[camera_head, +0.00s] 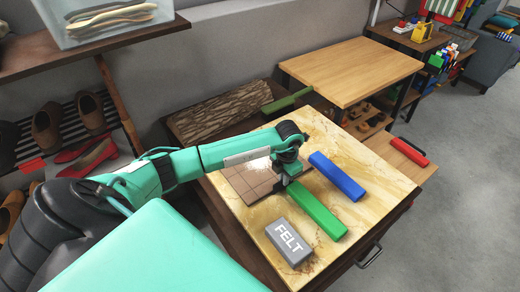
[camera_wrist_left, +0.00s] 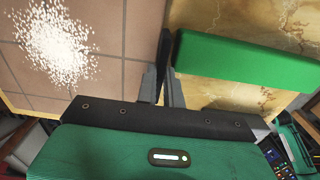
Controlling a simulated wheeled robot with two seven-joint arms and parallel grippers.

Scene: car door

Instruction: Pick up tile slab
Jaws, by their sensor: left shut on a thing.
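The tile slab (camera_head: 252,184) is a brown, square-tiled plate at the left of the marbled tabletop. A patch of white grains covers part of its face, and it also shows large at the left of the left wrist view (camera_wrist_left: 115,55). My left gripper (camera_head: 282,180) is at the slab's right edge, with its fingers (camera_wrist_left: 162,88) closed on that edge. My arm hides the slab's far part in the head view. I cannot tell whether the slab is lifted clear of the tabletop. My right gripper is not in view.
A green block (camera_head: 318,213) lies just right of the gripper. A blue block (camera_head: 337,176) and a grey block marked FELT (camera_head: 289,241) are also on the marbled table (camera_head: 365,208). Behind stand a bark-topped surface (camera_head: 215,112) and a wooden table (camera_head: 350,70).

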